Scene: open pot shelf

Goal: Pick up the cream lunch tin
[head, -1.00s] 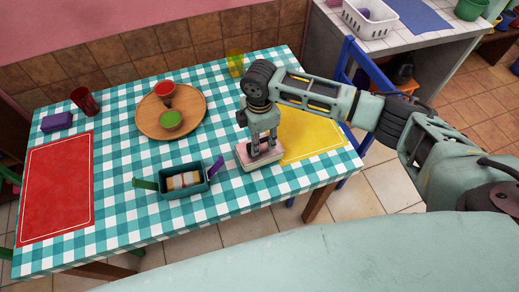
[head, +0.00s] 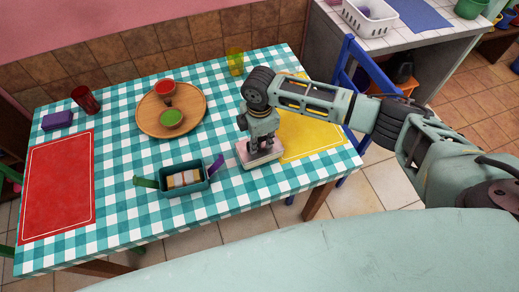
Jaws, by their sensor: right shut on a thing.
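The cream lunch tin (head: 267,161), pale and slightly pinkish here, is a low rectangular box at the right front of the checked table, beside the yellow mat. My right gripper (head: 260,149) points down into it from above and is shut on it. The fingers and wrist hide part of the tin's inside and its back side. I cannot tell whether the tin touches the cloth. My left gripper is not in view.
A teal box (head: 183,188) with green and purple end flaps stands left of the tin. A round wooden tray (head: 190,108) holds two cups behind it. Red mat (head: 60,185), yellow mat (head: 310,138), red glass (head: 85,99), yellow glass (head: 235,62) and purple box (head: 57,120) surround these.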

